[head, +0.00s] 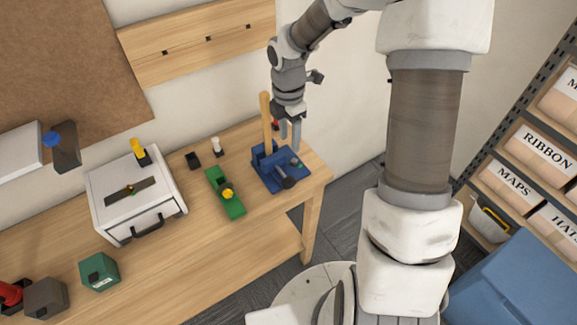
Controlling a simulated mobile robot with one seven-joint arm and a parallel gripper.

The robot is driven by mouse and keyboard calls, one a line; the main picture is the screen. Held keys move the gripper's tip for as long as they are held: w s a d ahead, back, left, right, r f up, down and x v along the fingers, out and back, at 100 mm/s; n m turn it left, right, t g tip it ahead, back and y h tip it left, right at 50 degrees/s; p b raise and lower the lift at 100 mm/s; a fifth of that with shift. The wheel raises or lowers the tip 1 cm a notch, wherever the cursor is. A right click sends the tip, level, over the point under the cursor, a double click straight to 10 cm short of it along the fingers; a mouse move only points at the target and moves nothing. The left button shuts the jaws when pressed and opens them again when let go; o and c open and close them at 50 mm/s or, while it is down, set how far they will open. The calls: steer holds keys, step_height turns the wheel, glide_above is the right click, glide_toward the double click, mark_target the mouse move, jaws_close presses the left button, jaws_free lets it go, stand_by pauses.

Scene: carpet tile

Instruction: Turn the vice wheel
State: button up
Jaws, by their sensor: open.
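The blue vice (268,160) stands on its base plate near the right end of the wooden workbench. An upright wooden bar (266,112) rises at its left side, seemingly between its jaws. A dark round part on the vice's front, which looks like its wheel (288,183), faces the bench's front edge. My gripper (290,134) points down just above and behind the vice, right of the wooden bar. Its fingers are open and I see nothing held. Whether a fingertip touches the vice is unclear.
A green block with a yellow knob (228,194) sits left of the vice. Small black and white pieces stand behind it. A white box (112,207) with a drawer handle is farther left. Shelves with labelled boxes (543,147) and a blue container (510,285) are at the right.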

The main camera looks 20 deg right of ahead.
mark_target(290, 177)
steer(key=f, duration=1.7)
steer(key=shift+s+d, duration=0.1)
steer(key=shift+s, duration=0.25)
jaws_close()
